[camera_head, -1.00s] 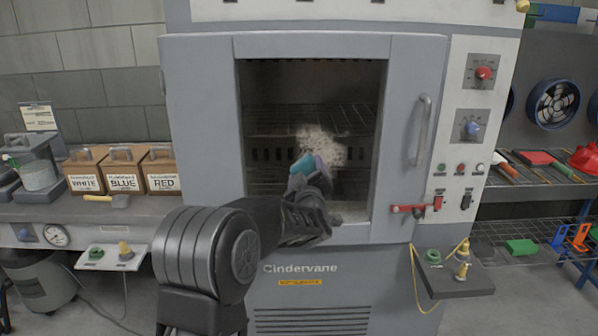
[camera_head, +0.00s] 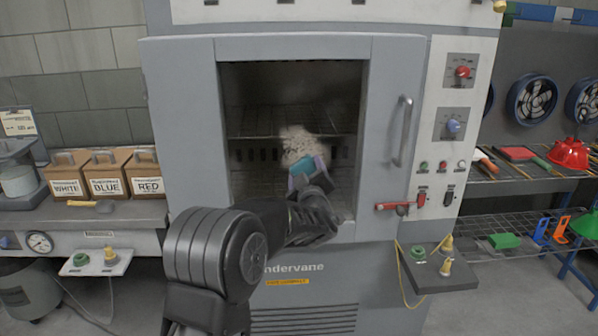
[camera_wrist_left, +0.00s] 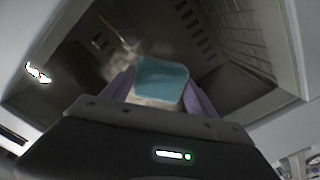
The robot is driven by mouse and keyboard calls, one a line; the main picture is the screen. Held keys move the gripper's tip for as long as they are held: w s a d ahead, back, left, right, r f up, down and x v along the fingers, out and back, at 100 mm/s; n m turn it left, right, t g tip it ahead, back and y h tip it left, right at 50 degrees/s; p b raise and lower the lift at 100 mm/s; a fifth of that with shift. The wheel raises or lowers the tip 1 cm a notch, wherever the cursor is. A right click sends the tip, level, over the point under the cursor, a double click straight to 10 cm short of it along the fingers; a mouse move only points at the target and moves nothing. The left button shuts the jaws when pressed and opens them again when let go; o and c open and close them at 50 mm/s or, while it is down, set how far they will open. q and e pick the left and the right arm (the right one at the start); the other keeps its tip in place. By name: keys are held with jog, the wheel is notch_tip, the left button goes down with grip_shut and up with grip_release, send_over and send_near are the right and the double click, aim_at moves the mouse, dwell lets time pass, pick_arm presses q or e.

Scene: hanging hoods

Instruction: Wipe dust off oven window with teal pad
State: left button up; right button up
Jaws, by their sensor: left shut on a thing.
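The oven window (camera_head: 250,100) is a dark pane in the grey oven door, with racks showing through it. A pale, patchy dust smear (camera_head: 298,143) lies near its middle, just above the pad. The teal pad (camera_head: 303,168) is held before the window by my left gripper (camera_head: 312,180). In the left wrist view the teal pad (camera_wrist_left: 161,80) sits between the purple fingers of my left gripper (camera_wrist_left: 160,92), which is shut on it. Pale dust shows behind and beside the pad. I cannot tell whether the pad touches the glass. My right gripper is not in view.
The door handle (camera_head: 404,130) and a red latch (camera_head: 393,206) are right of the window. Labelled boxes (camera_head: 104,175) stand on the left bench. A small shelf (camera_head: 437,270) juts out at lower right. Tools lie on the right-hand rack.

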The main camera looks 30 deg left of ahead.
aim_at(331, 157)
pick_arm(q)
jog(key=shift+w+d, duration=0.15)
jog(key=shift+w+d+p, duration=0.2)
jog(key=shift+w+d, duration=0.3)
jog(key=shift+d, duration=0.2)
jog(key=shift+w+d+p, duration=0.15)
jog(key=shift+w+d, duration=0.35)
jog(key=shift+d, duration=0.2)
jog(key=shift+w+d+r+p, duration=0.1)
jog(key=shift+w+d+p, duration=0.35)
jog(key=shift+w+d, duration=0.7)
jog(key=shift+s+d, duration=0.1)
jog(key=shift+s, duration=0.05)
jog(key=shift+r+p, duration=0.8)
jog(key=shift+r, duration=0.35)
jog(key=shift+f, duration=0.1)
